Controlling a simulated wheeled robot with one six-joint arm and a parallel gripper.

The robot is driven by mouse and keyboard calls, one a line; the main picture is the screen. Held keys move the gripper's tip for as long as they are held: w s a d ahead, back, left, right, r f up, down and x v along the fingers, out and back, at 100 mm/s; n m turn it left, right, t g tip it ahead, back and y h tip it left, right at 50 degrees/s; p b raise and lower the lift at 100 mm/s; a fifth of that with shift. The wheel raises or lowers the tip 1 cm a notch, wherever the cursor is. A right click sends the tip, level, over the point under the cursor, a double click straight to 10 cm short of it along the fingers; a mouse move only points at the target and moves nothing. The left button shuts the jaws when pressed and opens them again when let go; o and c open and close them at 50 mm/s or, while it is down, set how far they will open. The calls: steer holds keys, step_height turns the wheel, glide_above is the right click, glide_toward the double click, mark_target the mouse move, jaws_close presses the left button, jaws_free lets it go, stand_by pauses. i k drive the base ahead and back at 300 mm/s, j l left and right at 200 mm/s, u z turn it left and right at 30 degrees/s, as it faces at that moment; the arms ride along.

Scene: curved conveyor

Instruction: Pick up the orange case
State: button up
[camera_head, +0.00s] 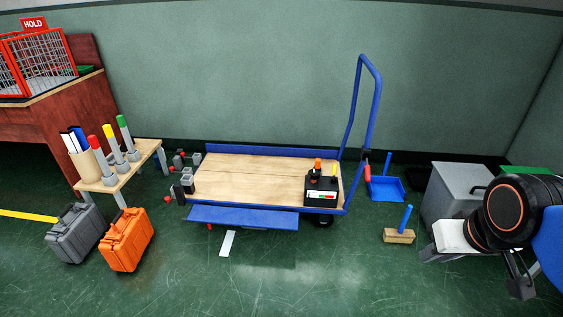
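My gripper (474,268) is at the far right edge, at the end of my black arm with orange rings. It is far from the orange case, across the whole cart width. Its fingers are partly hidden and seen from an awkward angle, so I cannot tell whether it is open or shut. Nothing is seen held in it.
A low wooden bench (150,151) with markers stands behind the cases. A blue platform cart (243,217) with a black box (322,190) fills the middle. A brush (399,235), a blue dustpan (386,188) and a grey bin (455,188) are at right.

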mark_target(123, 246)
steer(key=u, duration=1.65)
steer(key=i+j, duration=0.2)
steer(key=i, duration=0.25)
steer(key=i+j, duration=0.2)
steer(key=i, duration=0.2)
steer(key=i+j, duration=0.2)
steer(key=i, duration=0.25)
steer(key=i+j, duration=0.2)
steer(key=i, duration=0.25)
steer(key=i+j, duration=0.2)
steer(key=i, duration=0.25)
